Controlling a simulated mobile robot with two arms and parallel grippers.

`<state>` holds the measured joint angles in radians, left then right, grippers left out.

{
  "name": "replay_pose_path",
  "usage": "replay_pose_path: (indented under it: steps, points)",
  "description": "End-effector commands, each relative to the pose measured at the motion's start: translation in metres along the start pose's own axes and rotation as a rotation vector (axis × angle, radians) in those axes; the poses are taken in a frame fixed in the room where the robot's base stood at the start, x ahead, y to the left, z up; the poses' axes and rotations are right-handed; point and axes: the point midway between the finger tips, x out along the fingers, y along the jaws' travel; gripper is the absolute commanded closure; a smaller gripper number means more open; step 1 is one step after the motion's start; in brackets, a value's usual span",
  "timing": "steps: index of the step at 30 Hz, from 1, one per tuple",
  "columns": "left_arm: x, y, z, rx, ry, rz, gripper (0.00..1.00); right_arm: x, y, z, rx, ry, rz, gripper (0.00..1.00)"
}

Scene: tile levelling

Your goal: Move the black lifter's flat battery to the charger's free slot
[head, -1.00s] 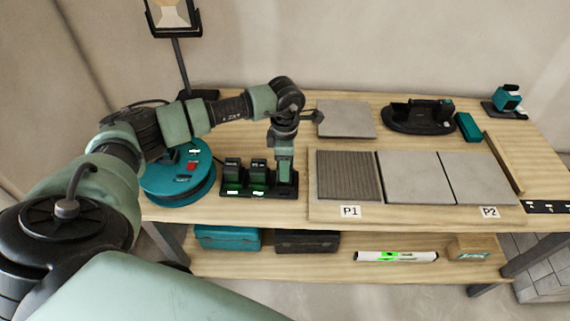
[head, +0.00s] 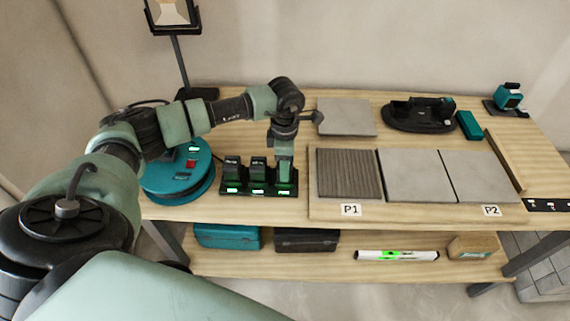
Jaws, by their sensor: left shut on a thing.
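The black charger (head: 258,193) stands on the bench at the front, left of the tile board. Two dark batteries (head: 232,170) stand upright in its left and middle slots. My left gripper (head: 285,163) points down over the right slot, shut on a third battery (head: 285,178). That battery is upright in the right slot and partly hidden by the fingers. A green light shows in front of each slot. The black lifter (head: 418,116) lies at the back right of the bench. My right gripper is not in view.
A round teal device (head: 178,178) stands close left of the charger. Grey tiles (head: 415,177) lie on the board to the right, beside a ribbed one (head: 349,174). A teal block (head: 469,125) lies beside the lifter. A lamp post (head: 181,70) rises at the back left.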

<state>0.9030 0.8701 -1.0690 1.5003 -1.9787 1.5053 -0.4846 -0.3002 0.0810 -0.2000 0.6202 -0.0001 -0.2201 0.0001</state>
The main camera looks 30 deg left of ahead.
Motion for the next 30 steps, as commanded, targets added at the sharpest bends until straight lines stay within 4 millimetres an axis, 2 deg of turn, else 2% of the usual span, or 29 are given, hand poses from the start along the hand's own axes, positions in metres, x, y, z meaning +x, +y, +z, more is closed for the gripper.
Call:
replay_pose_path:
  steps: [14, 15, 17, 26, 30]
  points:
    - [0.004, 0.000, 0.000, 0.000, 0.000, 0.000, 1.00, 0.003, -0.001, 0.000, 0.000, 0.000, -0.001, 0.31]
    - [0.004, 0.000, 0.000, 0.000, 0.000, 0.000, 0.42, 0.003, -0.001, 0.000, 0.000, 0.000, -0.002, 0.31]
    - [0.004, 0.000, 0.000, 0.000, 0.000, 0.000, 0.27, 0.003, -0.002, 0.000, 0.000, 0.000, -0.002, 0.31]
    - [0.004, 0.000, 0.000, 0.000, 0.000, 0.000, 0.27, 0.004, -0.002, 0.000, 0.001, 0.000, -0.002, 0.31]
    - [-0.006, 0.001, 0.000, 0.000, -0.001, 0.002, 0.27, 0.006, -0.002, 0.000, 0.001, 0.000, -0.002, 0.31]
